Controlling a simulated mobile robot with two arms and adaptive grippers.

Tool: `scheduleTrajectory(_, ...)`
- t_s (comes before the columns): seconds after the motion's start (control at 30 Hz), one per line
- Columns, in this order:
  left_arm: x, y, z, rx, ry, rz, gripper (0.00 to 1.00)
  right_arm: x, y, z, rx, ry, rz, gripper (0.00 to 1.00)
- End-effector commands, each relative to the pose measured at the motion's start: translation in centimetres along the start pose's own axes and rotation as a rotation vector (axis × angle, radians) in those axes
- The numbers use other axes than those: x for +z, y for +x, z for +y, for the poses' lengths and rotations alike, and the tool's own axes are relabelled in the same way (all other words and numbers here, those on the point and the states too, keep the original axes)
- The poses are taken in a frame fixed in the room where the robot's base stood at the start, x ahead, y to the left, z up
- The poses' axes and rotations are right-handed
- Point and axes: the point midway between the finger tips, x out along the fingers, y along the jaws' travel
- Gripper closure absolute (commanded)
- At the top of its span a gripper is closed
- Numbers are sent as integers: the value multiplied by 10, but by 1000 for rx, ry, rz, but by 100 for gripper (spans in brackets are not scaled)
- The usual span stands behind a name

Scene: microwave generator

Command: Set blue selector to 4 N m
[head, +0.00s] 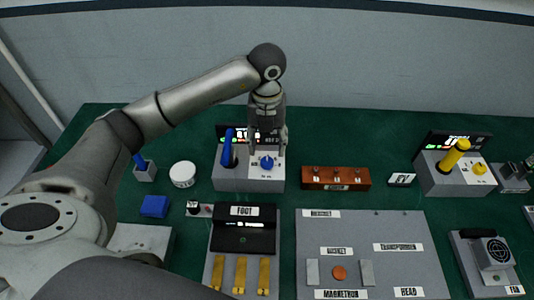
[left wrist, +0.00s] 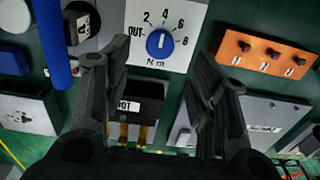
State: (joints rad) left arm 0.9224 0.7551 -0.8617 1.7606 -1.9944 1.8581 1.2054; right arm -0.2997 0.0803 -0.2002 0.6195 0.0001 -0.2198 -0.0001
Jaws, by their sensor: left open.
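The blue selector (head: 267,163) is a round knob on the white top plate of a grey box (head: 232,183). In the left wrist view the selector (left wrist: 160,44) has a dial with OUT, 2, 4, 6, 8 and "N m" around it. Its short white mark stands nearly upright, roughly toward the 4. My left gripper (head: 268,143) points down just above and behind the selector in the head view. Its fingers are open, with the selector beyond and between their tips in the left wrist view; they look clear of it. My right gripper is not in view.
A tall blue lever (head: 228,148) stands left of the selector on the same box, with a lit display behind. An orange block (head: 335,178) with several knobs lies to the right. A box with a yellow lever (head: 456,155) stands at far right. Green table shows between them.

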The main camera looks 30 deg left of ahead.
Motion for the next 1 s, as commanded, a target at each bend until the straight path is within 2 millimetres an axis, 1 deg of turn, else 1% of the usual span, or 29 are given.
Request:
scheduleTrajectory(0.03, 1, -12, 0, -1, 1, -3, 47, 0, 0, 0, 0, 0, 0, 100)
scheduleTrajectory(0.1, 1, -24, 0, -2, 1, -3, 47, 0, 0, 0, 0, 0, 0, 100)
scheduleTrajectory(0.2, 1, -39, 0, -1, 0, -2, 47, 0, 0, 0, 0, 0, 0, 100)
scheduleTrajectory(0.3, 0, -47, 0, -1, 0, -1, 47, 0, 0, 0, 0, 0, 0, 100)
scheduleTrajectory(0.43, 0, -52, 0, 1, 1, 0, 47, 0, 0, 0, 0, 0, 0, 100)
scheduleTrajectory(1.0, 0, -52, 0, 0, 1, 1, 47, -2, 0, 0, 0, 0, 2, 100)
